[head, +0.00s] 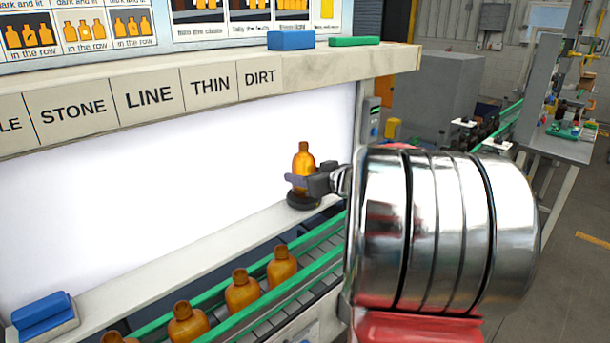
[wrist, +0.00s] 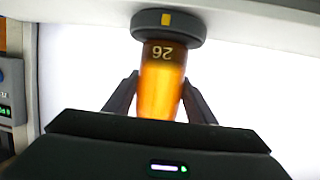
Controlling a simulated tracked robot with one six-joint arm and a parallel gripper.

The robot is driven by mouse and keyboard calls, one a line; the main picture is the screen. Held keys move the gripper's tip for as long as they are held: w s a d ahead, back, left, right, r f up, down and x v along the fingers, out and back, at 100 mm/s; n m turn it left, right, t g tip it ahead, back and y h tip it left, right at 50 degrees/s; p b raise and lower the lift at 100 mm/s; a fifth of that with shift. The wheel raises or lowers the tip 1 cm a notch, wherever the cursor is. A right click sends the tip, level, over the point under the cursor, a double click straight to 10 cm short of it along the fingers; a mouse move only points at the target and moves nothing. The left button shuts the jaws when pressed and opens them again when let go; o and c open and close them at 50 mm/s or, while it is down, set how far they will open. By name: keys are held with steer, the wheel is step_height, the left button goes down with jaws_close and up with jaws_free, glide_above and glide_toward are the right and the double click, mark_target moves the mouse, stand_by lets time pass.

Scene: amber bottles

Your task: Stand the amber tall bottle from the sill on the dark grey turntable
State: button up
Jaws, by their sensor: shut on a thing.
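The amber tall bottle (head: 303,158) is upright at the right end of the sill, over the dark grey turntable (head: 303,201). It also shows in the wrist view (wrist: 160,85), with the number 26 near its base. My gripper (head: 303,183) is shut around the bottle's lower body, its fingers on both sides. In the wrist view the base of the bottle meets the turntable (wrist: 168,27), which has a yellow mark on its rim. I cannot tell whether the bottle's weight rests on it. The bottle's neck is hidden in the wrist view by my gripper's body.
Several amber bottles (head: 241,291) stand on the green-railed conveyor (head: 318,255) below the sill (head: 240,241). A blue block on a pale base (head: 45,313) sits at the sill's left end. A lit white panel (head: 180,175) stands behind, under a labelled shelf (head: 215,80).

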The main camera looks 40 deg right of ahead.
steer(key=shift+f, duration=0.15)
steer(key=o, duration=1.2)
steer(key=shift+s+r, duration=0.2)
steer(key=v, duration=1.1)
steer(key=shift+s+a+r, duration=0.1)
steer(key=shift+s+r, duration=0.05)
steer(key=shift+s, duration=0.1)
steer(key=shift+s, duration=0.1)
